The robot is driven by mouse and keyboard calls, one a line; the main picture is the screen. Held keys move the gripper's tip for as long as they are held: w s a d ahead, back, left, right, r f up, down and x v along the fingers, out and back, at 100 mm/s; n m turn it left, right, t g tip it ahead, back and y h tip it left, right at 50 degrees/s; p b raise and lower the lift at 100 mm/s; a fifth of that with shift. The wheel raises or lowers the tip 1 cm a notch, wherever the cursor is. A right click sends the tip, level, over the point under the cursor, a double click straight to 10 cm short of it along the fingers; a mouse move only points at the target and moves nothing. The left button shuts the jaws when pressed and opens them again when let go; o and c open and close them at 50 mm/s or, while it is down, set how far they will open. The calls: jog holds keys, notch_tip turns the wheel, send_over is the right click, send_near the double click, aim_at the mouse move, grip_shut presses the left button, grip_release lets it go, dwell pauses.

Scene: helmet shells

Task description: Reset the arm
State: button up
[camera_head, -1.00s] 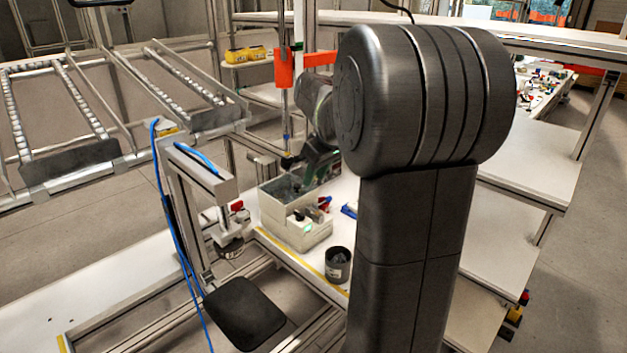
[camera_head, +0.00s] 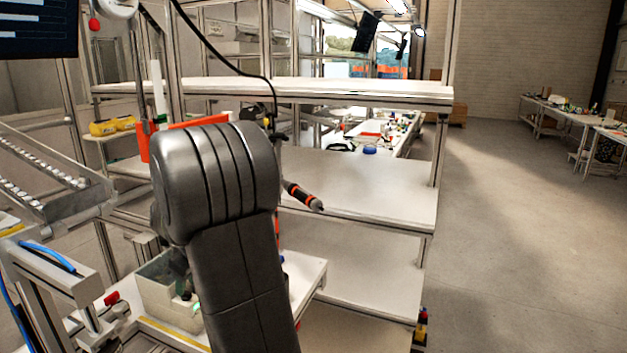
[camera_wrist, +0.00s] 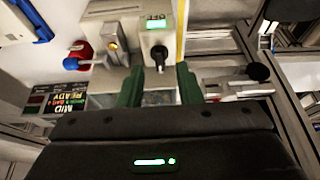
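My arm (camera_head: 228,220) rises at the left of centre in the head view and hides my gripper there. In the wrist view my gripper (camera_wrist: 160,76) has its two green fingers spread apart, with nothing held between them. Beyond the fingertips is a pale box-like unit (camera_wrist: 155,70) with a small lit green display and a dark knob. I cannot tell how far the fingertips are from it.
A pale bin (camera_head: 165,305) stands on the bench beside my arm. A roller rack (camera_head: 50,190) stands left. Open floor (camera_head: 520,220) lies far right.

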jog(key=shift+x, duration=1.25)
jog(key=shift+r, duration=0.1)
